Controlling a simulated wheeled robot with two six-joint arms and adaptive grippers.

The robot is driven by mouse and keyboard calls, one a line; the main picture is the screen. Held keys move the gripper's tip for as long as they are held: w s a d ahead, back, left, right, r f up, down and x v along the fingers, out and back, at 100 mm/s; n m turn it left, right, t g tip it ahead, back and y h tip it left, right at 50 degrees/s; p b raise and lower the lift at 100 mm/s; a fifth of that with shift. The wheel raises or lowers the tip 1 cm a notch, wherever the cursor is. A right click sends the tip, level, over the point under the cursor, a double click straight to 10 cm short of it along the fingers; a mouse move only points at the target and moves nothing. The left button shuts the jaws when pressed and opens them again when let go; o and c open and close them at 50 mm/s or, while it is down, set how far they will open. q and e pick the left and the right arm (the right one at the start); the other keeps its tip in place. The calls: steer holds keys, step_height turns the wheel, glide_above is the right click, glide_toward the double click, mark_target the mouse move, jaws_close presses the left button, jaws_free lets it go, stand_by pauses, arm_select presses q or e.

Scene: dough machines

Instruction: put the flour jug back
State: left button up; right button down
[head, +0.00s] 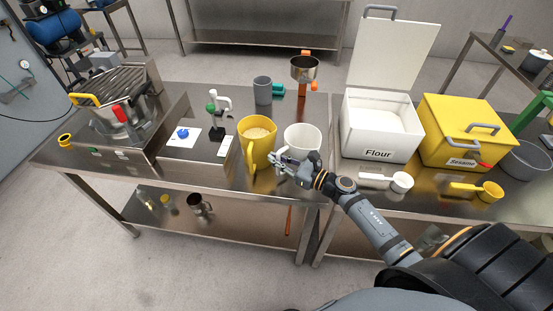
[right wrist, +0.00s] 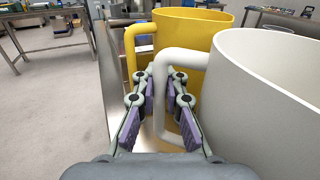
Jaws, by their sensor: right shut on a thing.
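The white jug (head: 303,139), which I take to be the flour jug, stands upright on the steel table in the head view. Its handle (right wrist: 166,95) shows in the right wrist view between the fingers of my right gripper (right wrist: 161,78). My right gripper (head: 279,161) is shut on this handle at the near left side of the jug. The jug looks empty from the head view. The white flour bin (head: 379,125), labelled Flour, stands to the right with its lid raised and pale flour inside. My left gripper is not in view.
A yellow jug (head: 257,145) with pale contents stands close left of the white jug. A white scoop (head: 400,182) and a yellow scoop (head: 490,191) lie before the bins. A grey cup (head: 262,91) stands behind.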

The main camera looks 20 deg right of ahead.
steer(key=c, duration=1.4)
jaws_free()
steer(key=p+v, duration=0.2)
steer(key=v, duration=1)
steer(key=shift+r, duration=0.1)
